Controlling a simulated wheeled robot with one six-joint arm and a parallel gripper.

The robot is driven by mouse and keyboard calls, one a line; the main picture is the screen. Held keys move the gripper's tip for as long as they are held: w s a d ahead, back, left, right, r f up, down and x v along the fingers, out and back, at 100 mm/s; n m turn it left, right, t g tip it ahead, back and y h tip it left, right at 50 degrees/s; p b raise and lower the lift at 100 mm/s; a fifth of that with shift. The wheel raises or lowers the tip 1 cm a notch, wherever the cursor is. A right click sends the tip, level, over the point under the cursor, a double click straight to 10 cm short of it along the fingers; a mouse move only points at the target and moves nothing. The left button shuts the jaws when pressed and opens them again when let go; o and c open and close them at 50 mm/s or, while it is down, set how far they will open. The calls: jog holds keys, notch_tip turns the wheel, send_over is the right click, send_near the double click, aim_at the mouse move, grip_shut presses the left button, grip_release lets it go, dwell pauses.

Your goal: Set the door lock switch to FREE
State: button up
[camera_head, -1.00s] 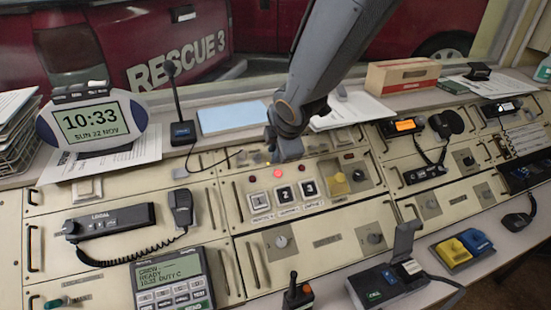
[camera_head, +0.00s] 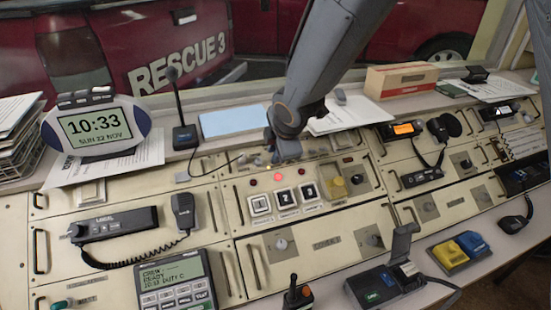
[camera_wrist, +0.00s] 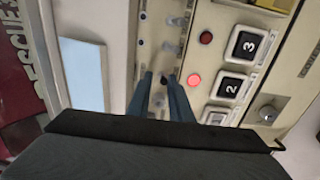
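My gripper (camera_wrist: 160,76) reaches down over a row of small metal toggle switches on the cream console panel. Its two blue-grey fingers are apart, with a small dark-tipped part between their tips. I cannot tell whether either finger touches it. Other toggles (camera_wrist: 168,47) stand farther up in the wrist view. No door lock or FREE label is readable, so I cannot tell which control is the door lock switch. In the head view my gripper (camera_head: 288,150) hides part of this row, above the lit red lamp (camera_head: 278,177).
A desk microphone (camera_head: 184,137) and a blue-white pad (camera_head: 230,122) stand behind to the left. A box (camera_head: 401,80) is at the back right. Papers lie on the ledge.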

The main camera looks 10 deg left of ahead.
jog(key=shift+w+r, duration=0.1)
dwell(0.3)
jog(key=p+v, duration=0.4)
jog(key=v, duration=0.2)
jog(key=shift+p, duration=0.3)
dwell(0.4)
